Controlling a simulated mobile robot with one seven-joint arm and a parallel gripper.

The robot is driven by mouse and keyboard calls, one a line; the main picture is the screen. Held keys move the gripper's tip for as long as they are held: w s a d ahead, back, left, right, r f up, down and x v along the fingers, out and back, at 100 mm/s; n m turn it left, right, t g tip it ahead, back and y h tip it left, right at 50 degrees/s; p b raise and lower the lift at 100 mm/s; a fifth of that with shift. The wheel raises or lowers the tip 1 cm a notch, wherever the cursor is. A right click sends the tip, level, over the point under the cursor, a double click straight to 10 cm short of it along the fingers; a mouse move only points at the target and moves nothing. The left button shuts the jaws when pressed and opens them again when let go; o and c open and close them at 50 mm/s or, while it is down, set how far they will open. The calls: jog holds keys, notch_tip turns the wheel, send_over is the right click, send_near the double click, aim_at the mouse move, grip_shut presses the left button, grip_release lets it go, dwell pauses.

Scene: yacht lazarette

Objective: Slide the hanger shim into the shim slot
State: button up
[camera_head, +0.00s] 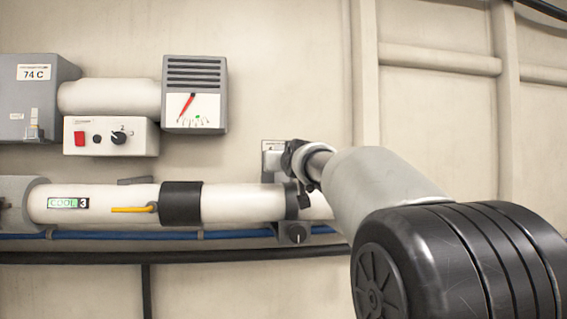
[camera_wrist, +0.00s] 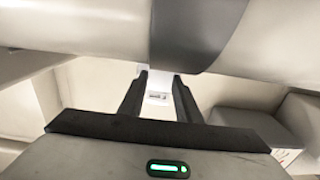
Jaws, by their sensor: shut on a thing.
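My gripper (camera_wrist: 160,75) is shut on a small pale piece (camera_wrist: 157,84), which looks like the hanger shim. Only part of it shows between the two dark fingers in the wrist view. In the head view my wrist is at the right part of the white pipe (camera_head: 108,203), and my fingertips and the shim cannot be made out. A dark band and a grey bracket with a knob (camera_head: 297,232) sit at the pipe there, with a grey wall plate (camera_head: 273,147) above. In the wrist view the pipe (camera_wrist: 75,25) crosses just beyond the fingertips. I cannot make out the shim slot.
A gauge box (camera_head: 195,94) and a switch box (camera_head: 110,136) are above. A blue line (camera_head: 110,236) and a black hose (camera_head: 170,256) run below.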

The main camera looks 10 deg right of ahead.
aim_at(282, 174)
jog(key=shift+f+b, duration=1.45)
jog(key=shift+f, duration=0.2)
jog(key=o, duration=1.1)
jog(key=shift+o, duration=0.2)
jog(key=shift+f, duration=0.1)
jog(key=s, duration=1.7)
jog(key=shift+s, duration=0.25)
